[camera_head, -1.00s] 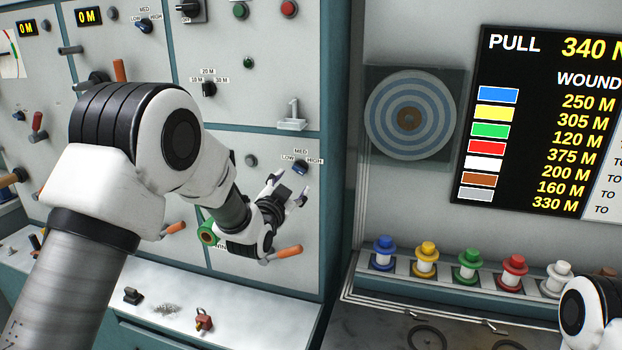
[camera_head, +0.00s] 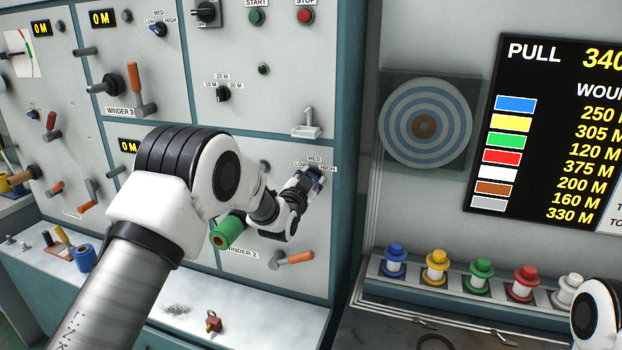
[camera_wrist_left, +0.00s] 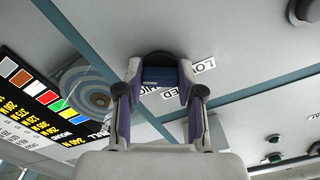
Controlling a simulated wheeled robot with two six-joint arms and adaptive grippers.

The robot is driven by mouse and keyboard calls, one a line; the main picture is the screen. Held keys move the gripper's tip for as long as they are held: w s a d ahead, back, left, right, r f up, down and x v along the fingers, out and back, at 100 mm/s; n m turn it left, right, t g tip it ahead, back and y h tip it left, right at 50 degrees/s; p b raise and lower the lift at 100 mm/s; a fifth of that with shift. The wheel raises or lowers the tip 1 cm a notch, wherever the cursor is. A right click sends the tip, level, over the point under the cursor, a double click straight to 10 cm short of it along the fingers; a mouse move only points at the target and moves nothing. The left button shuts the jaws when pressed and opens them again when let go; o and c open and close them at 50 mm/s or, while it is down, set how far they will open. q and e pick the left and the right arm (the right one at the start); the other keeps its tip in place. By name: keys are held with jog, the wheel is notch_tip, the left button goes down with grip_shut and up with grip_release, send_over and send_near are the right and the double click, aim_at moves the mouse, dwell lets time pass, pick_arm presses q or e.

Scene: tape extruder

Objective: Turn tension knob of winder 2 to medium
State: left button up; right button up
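The tension knob (camera_head: 317,174) of winder 2 is a small dark-blue knob under the LOW, MED and HIGH labels on the lower right panel. My left gripper (camera_head: 313,183) is at it, with a finger on either side. In the left wrist view, the knob (camera_wrist_left: 160,75) fills the gap between the fingertips of my left gripper (camera_wrist_left: 160,80), which look closed in on it. The knob's pointer is hidden, so I cannot tell its setting. My right gripper is out of view.
A green roll (camera_head: 226,233) and an orange-handled crank (camera_head: 294,257) sit below the knob, close to my left wrist. A bracket (camera_head: 306,124) sticks out above. Colored spools (camera_head: 437,265) line a ledge at the right. A red padlock (camera_head: 213,321) lies on the lower shelf.

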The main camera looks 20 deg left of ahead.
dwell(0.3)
pick_arm(q)
jog(key=shift+f+m+b, duration=0.15)
jog(key=shift+m+b, duration=0.55)
jog(key=shift+b, duration=0.25)
jog(key=m+b, duration=0.4)
jog(key=shift+r+m+b, duration=0.2)
jog(key=shift+m+b, duration=2.1)
jog(key=shift+m, duration=0.9)
jog(key=o, duration=1.2)
jog(key=shift+c, duration=0.2)
